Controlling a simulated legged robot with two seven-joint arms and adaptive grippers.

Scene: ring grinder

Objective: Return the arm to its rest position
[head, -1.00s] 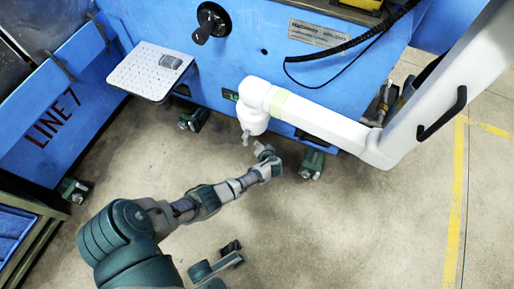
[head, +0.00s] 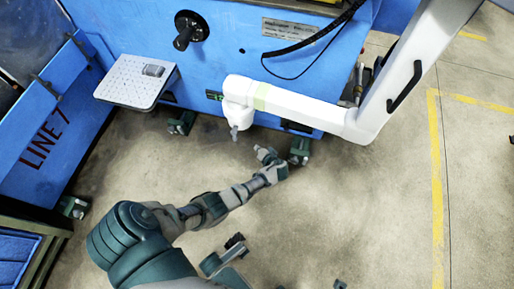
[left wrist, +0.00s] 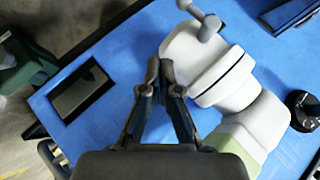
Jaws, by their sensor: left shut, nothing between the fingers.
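My left arm reaches up from the bottom left of the head view, over the floor. Its gripper (head: 264,153) is small there, just right of and below the nozzle end (head: 234,131) of a white jointed arm (head: 300,107). In the left wrist view my left gripper (left wrist: 164,72) is shut, its two fingertips together and nothing between them. The white arm's rounded head (left wrist: 205,62) appears just right of the fingertips in that view. I cannot tell whether they touch.
A blue machine (head: 235,55) with a black knob (head: 190,30) stands at the back. A perforated white shelf (head: 128,88) juts from it at the left. A blue LINE 7 panel (head: 35,135) and a rack (head: 20,250) stand left. Concrete floor (head: 370,200) is open at right.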

